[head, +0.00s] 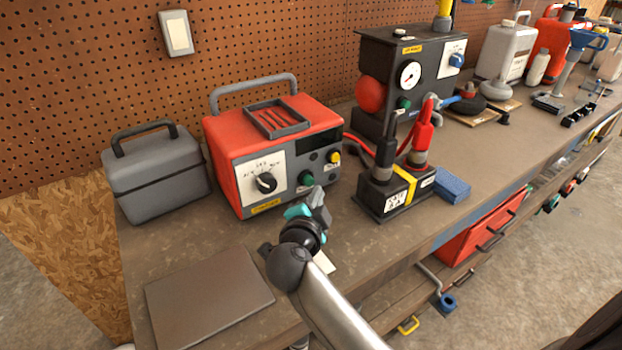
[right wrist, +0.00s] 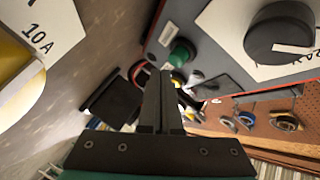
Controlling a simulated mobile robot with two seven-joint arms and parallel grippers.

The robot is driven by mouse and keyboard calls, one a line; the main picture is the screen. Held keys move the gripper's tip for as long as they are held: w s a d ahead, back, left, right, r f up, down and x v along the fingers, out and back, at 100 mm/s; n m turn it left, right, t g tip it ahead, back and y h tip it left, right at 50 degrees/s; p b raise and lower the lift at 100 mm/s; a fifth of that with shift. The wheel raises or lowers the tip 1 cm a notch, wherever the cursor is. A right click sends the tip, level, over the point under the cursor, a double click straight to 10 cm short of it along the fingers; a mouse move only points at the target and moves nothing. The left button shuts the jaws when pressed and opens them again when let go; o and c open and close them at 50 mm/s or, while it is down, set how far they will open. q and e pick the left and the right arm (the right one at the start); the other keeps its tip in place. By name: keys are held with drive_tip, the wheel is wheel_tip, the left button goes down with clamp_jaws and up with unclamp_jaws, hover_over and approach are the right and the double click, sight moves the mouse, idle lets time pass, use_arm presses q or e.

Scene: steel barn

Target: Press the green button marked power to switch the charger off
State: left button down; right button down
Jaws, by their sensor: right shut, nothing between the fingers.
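The red charger (head: 325,118) stands on the bench, its dark front panel carrying a black dial (head: 265,183) on a white plate. A green button (head: 306,178) sits right of the dial; the right wrist view shows a green button (right wrist: 181,52) just beyond my fingertips. Its marking is not readable. My right gripper (head: 319,196) is shut and empty, in front of the charger just below and right of that button. Its closed fingers (right wrist: 161,75) point toward the panel; I cannot tell whether they touch it. My left gripper is out of view.
A yellow knob (head: 334,157) sits at the panel's right. A battery (head: 394,192) with red and black clamps stands to the right, before a dark gauge box (head: 430,70). A grey case (head: 155,175) is at left, a flat grey plate (head: 208,295) in front.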

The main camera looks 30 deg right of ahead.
drive_tip(key=shift+s, duration=0.15)
drive_tip(key=s+p, duration=0.3)
drive_tip(key=s, duration=0.1)
drive_tip(key=shift+d+r+p, duration=0.15)
drive_tip(key=shift+p, duration=0.2)
drive_tip(key=shift+s+d+p, duration=0.1)
drive_tip(key=shift+s+p, duration=0.4)
drive_tip(key=shift+s, duration=0.4)
